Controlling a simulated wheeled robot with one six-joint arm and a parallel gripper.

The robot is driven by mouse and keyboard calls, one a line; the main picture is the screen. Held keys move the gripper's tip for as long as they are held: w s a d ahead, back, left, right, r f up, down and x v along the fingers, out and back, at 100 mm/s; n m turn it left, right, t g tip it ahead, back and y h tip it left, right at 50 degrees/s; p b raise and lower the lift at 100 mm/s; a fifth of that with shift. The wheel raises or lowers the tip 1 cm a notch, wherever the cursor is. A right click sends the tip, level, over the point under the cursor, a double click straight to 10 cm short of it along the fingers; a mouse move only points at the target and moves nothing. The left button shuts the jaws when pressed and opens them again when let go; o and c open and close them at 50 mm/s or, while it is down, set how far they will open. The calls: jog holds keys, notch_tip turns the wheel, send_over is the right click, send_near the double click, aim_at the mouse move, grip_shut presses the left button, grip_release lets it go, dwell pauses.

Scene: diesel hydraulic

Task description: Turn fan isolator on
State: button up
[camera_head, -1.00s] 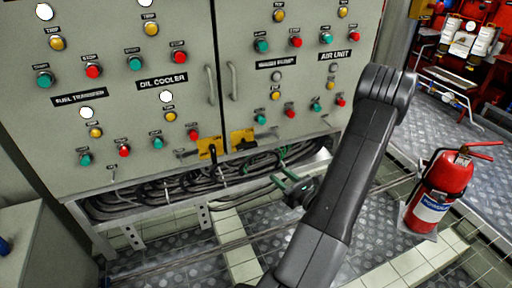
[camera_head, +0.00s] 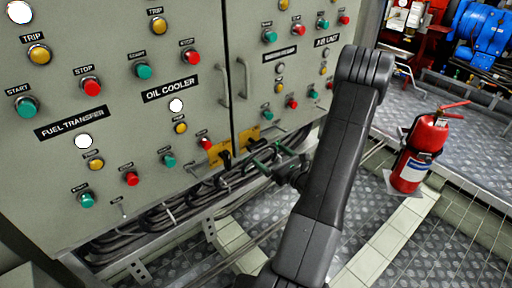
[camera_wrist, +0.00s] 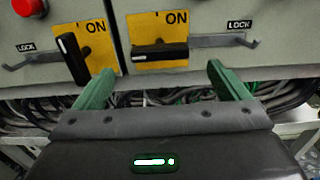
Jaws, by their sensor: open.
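Two rotary isolators with black handles on yellow plates sit side by side low on the grey cabinet. The left isolator (camera_wrist: 72,58) has its handle close to upright, slightly tilted; the right isolator (camera_wrist: 160,50) has its handle level. Both plates show "ON" at the top right; no fan label is legible. In the head view the left plate (camera_head: 218,153) and right plate (camera_head: 247,136) are small. My gripper (camera_wrist: 160,72) is open and empty, its green fingers below and either side of the right handle, apart from it. It also shows in the head view (camera_head: 273,157).
LOCK levers (camera_wrist: 220,40) stick out beside both plates. Cables (camera_head: 160,213) run under the cabinet (camera_head: 120,60), which carries several buttons and lamps. A red fire extinguisher (camera_head: 418,155) stands on the floor to the right.

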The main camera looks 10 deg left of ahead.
aim_at(260, 147)
jog(key=b+x, duration=0.1)
jog(key=x, duration=0.6)
jog(key=shift+w+a, duration=0.2)
jog(key=shift+a, duration=0.15)
jog(key=shift+c, duration=0.2)
jog(key=c, duration=0.9)
